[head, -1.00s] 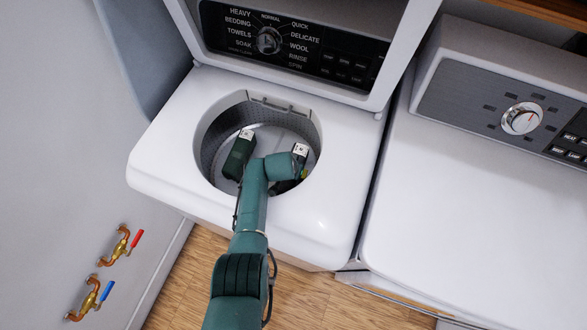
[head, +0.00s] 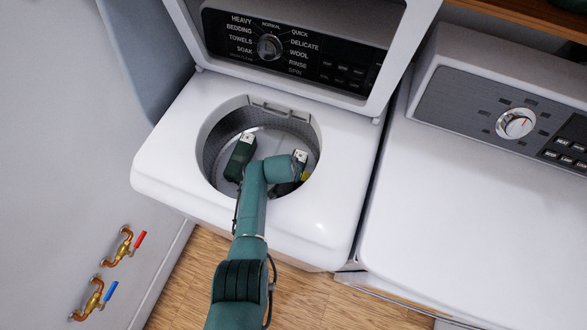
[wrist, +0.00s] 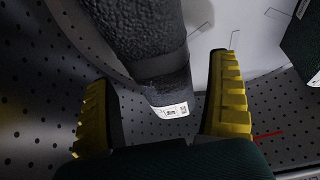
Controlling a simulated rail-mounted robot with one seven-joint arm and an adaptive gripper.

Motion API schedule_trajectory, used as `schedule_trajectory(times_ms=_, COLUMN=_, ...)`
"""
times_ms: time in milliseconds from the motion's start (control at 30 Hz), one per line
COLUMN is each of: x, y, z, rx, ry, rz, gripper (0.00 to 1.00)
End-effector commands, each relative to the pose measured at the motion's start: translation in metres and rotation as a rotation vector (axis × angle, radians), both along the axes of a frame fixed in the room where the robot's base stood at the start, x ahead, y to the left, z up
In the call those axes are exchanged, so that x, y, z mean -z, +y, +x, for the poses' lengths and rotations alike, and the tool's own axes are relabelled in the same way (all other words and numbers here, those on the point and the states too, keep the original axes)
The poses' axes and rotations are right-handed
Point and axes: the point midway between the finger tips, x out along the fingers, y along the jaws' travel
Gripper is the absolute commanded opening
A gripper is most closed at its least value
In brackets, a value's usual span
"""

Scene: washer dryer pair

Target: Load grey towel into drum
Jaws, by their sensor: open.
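The washer drum (head: 212,150) is open at the top. My gripper (wrist: 165,115) is inside it, open, with its yellow fingers apart. The dark grey towel (wrist: 150,50) is rolled and banded, with a white label on its near end. That end lies between my fingers, with gaps on both sides in the wrist view. In the head view the towel's labelled end (head: 300,156) shows at the drum's right, beside my wrist. My wrist hides most of the gripper there. I cannot tell exactly how the towel rests.
A dark green item with a white label (head: 240,158) stands at the drum's left; its corner shows at right in the wrist view (wrist: 302,45). The raised control panel (head: 300,55) is behind the opening. The second machine's clear top (head: 470,210) is at right.

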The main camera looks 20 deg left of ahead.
Motion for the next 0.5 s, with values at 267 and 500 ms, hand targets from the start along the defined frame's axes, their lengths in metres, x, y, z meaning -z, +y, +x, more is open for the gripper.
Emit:
schedule_trajectory(times_ms=267, x=-0.052, y=-0.001, z=-0.020, rx=-0.001, ry=-0.001, rz=0.001, gripper=0.90)
schedule_trajectory(times_ms=500, x=-0.056, y=-0.001, z=-0.022, rx=0.000, ry=-0.001, rz=0.001, gripper=0.90)
